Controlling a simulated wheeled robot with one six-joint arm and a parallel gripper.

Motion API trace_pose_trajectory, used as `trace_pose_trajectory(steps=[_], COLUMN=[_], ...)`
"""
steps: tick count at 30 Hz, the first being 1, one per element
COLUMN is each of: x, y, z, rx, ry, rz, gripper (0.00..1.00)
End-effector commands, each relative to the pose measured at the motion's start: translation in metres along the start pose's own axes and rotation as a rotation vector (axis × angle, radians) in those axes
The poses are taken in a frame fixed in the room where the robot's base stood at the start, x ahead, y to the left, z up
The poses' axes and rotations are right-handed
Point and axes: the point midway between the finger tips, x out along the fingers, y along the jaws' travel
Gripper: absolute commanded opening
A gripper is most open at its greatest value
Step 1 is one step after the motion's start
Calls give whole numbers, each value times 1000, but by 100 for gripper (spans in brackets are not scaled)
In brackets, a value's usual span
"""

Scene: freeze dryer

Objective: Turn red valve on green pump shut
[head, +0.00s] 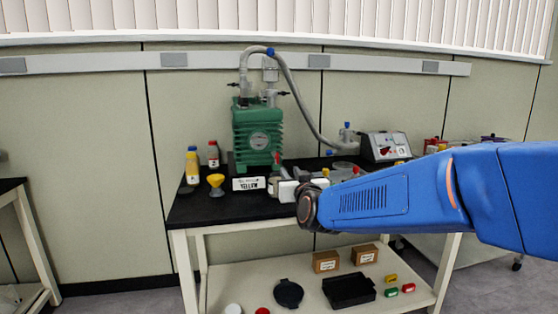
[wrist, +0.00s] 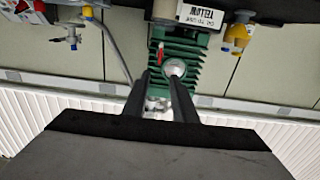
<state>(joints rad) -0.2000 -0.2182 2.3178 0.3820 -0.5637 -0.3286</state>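The green pump (head: 257,132) stands on the black-topped table, with a round gauge on its front and a grey hose from its top. It shows upside down in the wrist view (wrist: 190,48). A small red valve handle (head: 277,159) shows at the pump's lower right front; a red part, likely the same handle, is in the wrist view (wrist: 161,49). The red part appears beyond the fingertips, and I see no contact.
A control box (head: 384,146) stands at the right. The lower shelf (head: 230,283) holds boxes and black items.

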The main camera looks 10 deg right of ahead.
Motion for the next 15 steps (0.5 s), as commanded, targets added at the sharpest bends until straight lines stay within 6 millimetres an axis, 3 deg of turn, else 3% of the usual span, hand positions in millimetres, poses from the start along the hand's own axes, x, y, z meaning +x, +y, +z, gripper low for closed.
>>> trace_pose_trajectory(steps=[15], x=[77], y=[0], z=[1], rx=[0], ry=[-2], rz=[0], gripper=[25])
